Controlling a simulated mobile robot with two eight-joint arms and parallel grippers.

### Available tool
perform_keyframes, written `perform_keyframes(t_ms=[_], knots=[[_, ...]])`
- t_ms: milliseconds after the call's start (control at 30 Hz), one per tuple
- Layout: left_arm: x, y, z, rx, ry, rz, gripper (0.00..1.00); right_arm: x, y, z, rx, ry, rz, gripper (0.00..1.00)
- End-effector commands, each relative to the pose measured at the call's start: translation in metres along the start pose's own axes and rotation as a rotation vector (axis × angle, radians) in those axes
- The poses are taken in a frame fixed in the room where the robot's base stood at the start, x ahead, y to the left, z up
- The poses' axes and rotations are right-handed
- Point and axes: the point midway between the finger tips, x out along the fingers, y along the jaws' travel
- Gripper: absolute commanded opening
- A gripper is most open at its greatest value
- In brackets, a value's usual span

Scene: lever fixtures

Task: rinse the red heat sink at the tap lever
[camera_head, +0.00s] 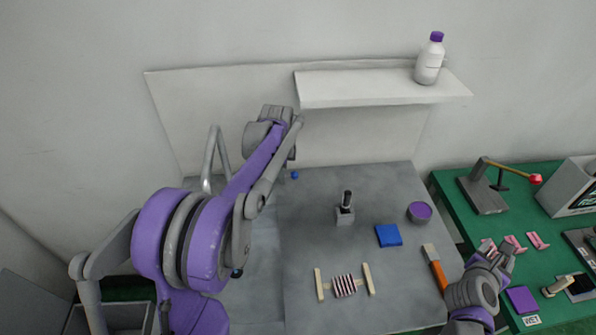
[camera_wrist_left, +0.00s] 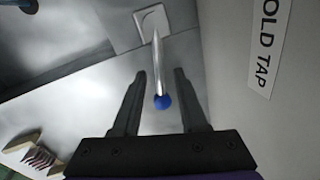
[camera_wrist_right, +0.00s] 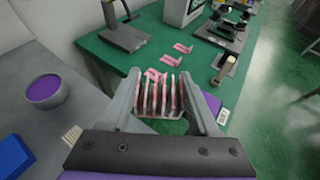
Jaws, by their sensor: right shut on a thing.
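A finned heat sink (camera_wrist_right: 160,97), reddish with pale edges, is held between the fingers of my right gripper (camera_wrist_right: 161,80). That gripper (camera_head: 492,262) hangs over the right side in the head view, where the heat sink is hard to make out. The tap lever (camera_wrist_left: 157,65) is a pale rod with a blue ball end (camera_wrist_left: 162,102), beside a label reading "OLD TAP". The ball (camera_head: 294,174) also shows in the head view, right of my left arm. My left gripper (camera_wrist_left: 160,76) is open, its fingers either side of the lever, apart from it.
A dark-red-and-white finned block (camera_head: 344,286) sits between two wooden bars. A black-handled lever (camera_head: 346,205), blue pad (camera_head: 388,236), purple bowl (camera_head: 420,212) and brush (camera_head: 435,265) stand on the grey counter. The green table (camera_head: 455,200) holds a red-knobbed lever (camera_head: 490,185) and pink pieces (camera_head: 538,240).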

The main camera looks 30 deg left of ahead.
Motion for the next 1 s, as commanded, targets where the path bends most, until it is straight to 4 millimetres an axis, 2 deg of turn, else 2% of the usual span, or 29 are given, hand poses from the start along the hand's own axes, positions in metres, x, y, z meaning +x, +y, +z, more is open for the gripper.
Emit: perform_keyframes(t_ms=[367,467,800,1000], knots=[[-0.006,0.000,0.000,-0.001,0.000,0.000,0.44,0.000,0.000,0.000,0.000,0.000,0.000,0.06],[-0.020,0.000,0.000,-0.001,0.000,0.000,0.44,0.000,0.000,0.001,0.000,-0.001,0.000,0.06],[-0.091,0.000,0.000,0.000,0.000,0.000,0.44,-0.001,0.000,0.005,0.001,-0.003,0.000,0.06],[-0.115,0.000,0.000,0.000,0.000,0.000,0.44,-0.001,0.001,0.006,0.001,-0.003,0.000,0.06]])
